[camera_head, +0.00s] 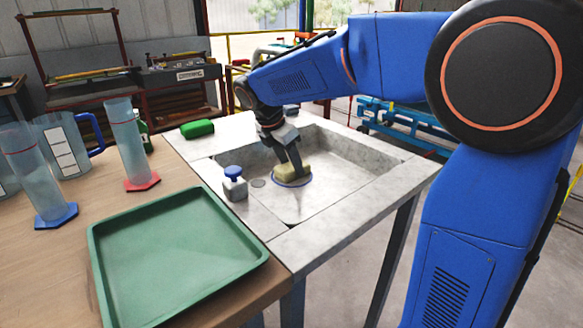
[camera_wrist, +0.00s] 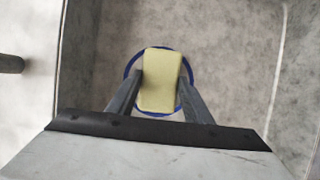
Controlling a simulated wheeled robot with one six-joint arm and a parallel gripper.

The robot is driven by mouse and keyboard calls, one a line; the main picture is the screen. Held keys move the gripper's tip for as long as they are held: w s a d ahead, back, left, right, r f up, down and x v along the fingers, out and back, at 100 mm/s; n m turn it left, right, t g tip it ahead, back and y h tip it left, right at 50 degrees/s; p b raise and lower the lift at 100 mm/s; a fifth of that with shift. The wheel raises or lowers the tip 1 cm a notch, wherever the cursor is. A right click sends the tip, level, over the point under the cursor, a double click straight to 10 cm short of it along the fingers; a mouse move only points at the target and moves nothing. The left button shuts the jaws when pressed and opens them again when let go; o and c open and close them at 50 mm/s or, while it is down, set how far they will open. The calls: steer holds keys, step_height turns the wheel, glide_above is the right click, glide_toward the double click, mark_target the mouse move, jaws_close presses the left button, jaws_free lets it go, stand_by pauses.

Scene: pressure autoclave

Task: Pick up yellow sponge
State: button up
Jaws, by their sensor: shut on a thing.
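The yellow sponge (camera_wrist: 160,82) is a pale yellow block between the two fingers of my gripper (camera_wrist: 160,90) in the wrist view. My gripper is shut on it, with one finger against each long side. In the head view the sponge (camera_head: 292,172) shows inside the grey stone sink (camera_head: 345,178), at the fingertips of my gripper (camera_head: 296,166). A round blue-rimmed dish (camera_head: 293,184) lies under the sponge on the sink floor. I cannot tell whether the sponge touches the dish.
A bottle with a blue cap (camera_head: 235,183) and a green object (camera_head: 197,129) stand on the sink's rim. A green tray (camera_head: 172,262) lies on the wooden table, with measuring cylinders (camera_head: 130,145) and a jug (camera_head: 66,147) behind it. The sink floor right of the dish is clear.

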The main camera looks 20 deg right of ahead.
mark_target(283, 169)
steer(key=shift+r, duration=0.65)
steer(key=a, duration=0.1)
steer(key=s+a+r, duration=0.1)
steer(key=a, duration=0.2)
steer(key=shift+s+r, duration=0.2)
steer(key=shift+s, duration=0.05)
step_height(283, 169, up, 13)
steer(key=shift+d, duration=0.15)
steer(key=shift+f, duration=0.15)
steer(key=shift+o, duration=0.8)
